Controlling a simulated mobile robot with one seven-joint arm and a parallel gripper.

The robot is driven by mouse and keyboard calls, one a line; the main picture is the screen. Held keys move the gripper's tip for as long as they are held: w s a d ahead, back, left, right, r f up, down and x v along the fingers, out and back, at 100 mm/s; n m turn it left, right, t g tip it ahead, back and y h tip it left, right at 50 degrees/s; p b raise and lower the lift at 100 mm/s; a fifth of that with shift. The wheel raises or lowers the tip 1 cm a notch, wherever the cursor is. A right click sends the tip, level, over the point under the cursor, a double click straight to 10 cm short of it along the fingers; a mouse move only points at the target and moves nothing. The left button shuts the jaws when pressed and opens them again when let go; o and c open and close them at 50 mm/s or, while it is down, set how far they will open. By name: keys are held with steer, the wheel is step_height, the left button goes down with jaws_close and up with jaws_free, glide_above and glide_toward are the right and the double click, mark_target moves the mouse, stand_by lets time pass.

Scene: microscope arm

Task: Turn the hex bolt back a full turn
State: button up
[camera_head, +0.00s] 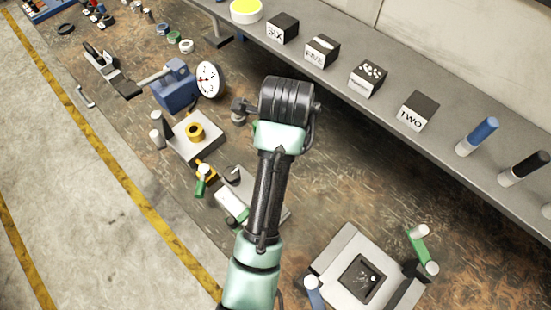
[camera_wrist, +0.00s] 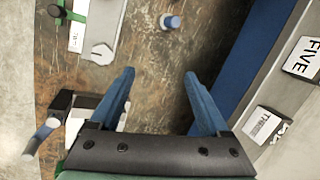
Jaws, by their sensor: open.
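My gripper (camera_wrist: 160,92) is open in the wrist view, with its two blue fingers spread and nothing between them but brown bench top. A grey faceted head (camera_wrist: 101,53) on a pale labelled plate (camera_wrist: 98,22) lies ahead and left of the fingers, clear of them. It may be the hex bolt, but I cannot tell for sure. In the head view my arm hides the gripper and part of the bench. A yellow round piece with a dark hole (camera_head: 195,132) sits on a pale plate (camera_head: 181,150) left of my arm.
A blue block with a dial (camera_head: 208,79) stands at upper left. A shelf (camera_head: 300,66) with lettered blocks runs along the right. A recessed pale fixture (camera_head: 340,252) stands at bottom right. A blue-and-white cylinder (camera_wrist: 170,21) stands ahead. Bench between the fingers is clear.

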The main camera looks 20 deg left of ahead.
steer(key=s+f+m+g+h+p, duration=0.1)
steer(key=s+f+m+g+p, duration=0.2)
steer(key=s, duration=0.4)
steer(key=shift+g, duration=0.4)
step_height(320, 180, down, 13)
steer(key=shift+w+a+r, duration=0.1)
steer(key=shift+a+r, duration=0.05)
steer(key=shift+r, duration=0.05)
steer(key=shift+c, duration=0.2)
jaws_close()
steer(key=shift+p, duration=0.3)
steer(key=shift+n, duration=0.3)
